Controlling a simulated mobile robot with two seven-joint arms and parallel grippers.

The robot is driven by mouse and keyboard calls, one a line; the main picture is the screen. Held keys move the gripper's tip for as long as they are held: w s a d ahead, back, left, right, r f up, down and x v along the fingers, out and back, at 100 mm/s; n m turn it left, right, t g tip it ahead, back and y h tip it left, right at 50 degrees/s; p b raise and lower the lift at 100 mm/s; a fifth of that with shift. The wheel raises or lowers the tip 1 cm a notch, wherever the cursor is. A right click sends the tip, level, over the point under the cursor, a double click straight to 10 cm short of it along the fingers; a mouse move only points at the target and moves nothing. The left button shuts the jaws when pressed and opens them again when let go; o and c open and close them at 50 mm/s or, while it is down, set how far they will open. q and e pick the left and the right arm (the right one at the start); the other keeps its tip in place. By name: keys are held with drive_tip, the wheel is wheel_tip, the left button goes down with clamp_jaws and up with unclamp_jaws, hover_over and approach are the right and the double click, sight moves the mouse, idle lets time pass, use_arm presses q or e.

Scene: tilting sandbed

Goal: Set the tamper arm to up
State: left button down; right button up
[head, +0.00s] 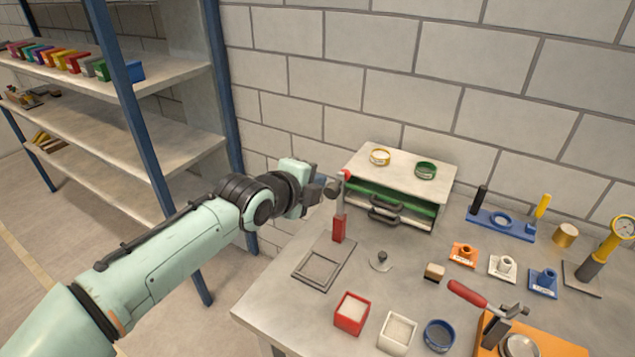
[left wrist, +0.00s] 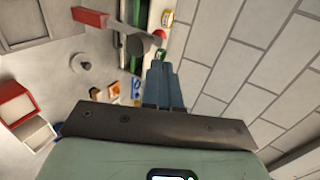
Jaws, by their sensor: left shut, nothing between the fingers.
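The tamper is in the head view, with a red post (head: 338,229) at the edge of a flat grey frame (head: 318,265). A grey arm (head: 340,204) rises steeply above the post, with a dark round head and a red knob (head: 346,174) near its top. In the left wrist view the red post (left wrist: 91,17) and the grey head (left wrist: 137,46) show at upper left. My left gripper (head: 320,186) is shut and empty, close beside the arm's upper end. Its closed fingers (left wrist: 161,82) point toward the knob. I cannot tell if they touch. My right gripper is out of view.
A drawer cabinet (head: 404,173) with yellow and green rings on top stands just behind the tamper. A lidlike disc (head: 381,262) and red and white boxes (head: 352,313) lie to the right. A red-handled clamp (head: 470,294) is at front right. A shelf rack (head: 140,133) stands left.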

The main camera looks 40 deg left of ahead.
sight(340, 172)
use_arm(q)
drive_tip(key=p+x, duration=0.1)
drive_tip(key=x, duration=0.7)
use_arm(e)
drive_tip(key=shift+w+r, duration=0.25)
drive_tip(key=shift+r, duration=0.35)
use_arm(q)
drive_tip(key=shift+r, duration=0.1)
drive_tip(key=p, duration=0.1)
drive_tip(key=w+p, duration=0.1)
drive_tip(key=r, duration=0.1)
drive_tip(key=shift+w+a+g+p, duration=0.25)
drive_tip(key=shift+w+g+p, duration=0.15)
drive_tip(key=shift+f, duration=0.25)
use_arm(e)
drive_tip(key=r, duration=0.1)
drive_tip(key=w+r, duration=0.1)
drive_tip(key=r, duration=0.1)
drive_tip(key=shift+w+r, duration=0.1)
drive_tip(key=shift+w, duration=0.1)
use_arm(q)
drive_tip(key=shift+s, duration=0.1)
drive_tip(key=shift+d, duration=0.1)
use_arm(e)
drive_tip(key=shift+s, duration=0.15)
